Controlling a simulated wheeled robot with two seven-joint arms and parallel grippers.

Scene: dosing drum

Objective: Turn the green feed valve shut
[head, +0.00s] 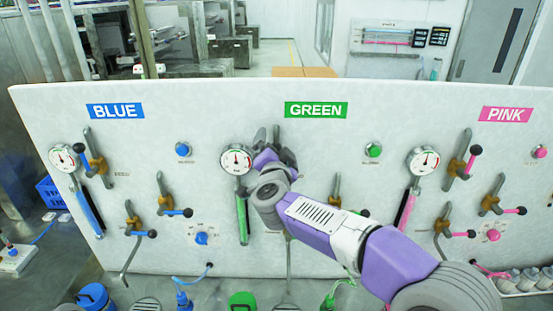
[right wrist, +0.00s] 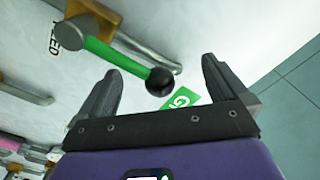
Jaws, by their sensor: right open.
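The green feed valve shows in the right wrist view as a green lever (right wrist: 118,60) with a black ball end (right wrist: 160,82), on a brass-coloured body beside a grey pipe (right wrist: 150,55). The lever lies roughly along the pipe. My right gripper (right wrist: 160,67) is open, its two fingers on either side of the ball end, with gaps to both. In the head view my right gripper (head: 273,158) is at the panel under the GREEN label (head: 316,110) and hides most of this valve. My left gripper is not in view.
A round gauge (head: 236,159) sits just left of the gripper, above a green level tube (head: 242,220). A green button (head: 373,150) is to the right. Blue valves (head: 97,166) and pink valves (head: 460,168) flank the green section. My right arm covers part of the lower green section.

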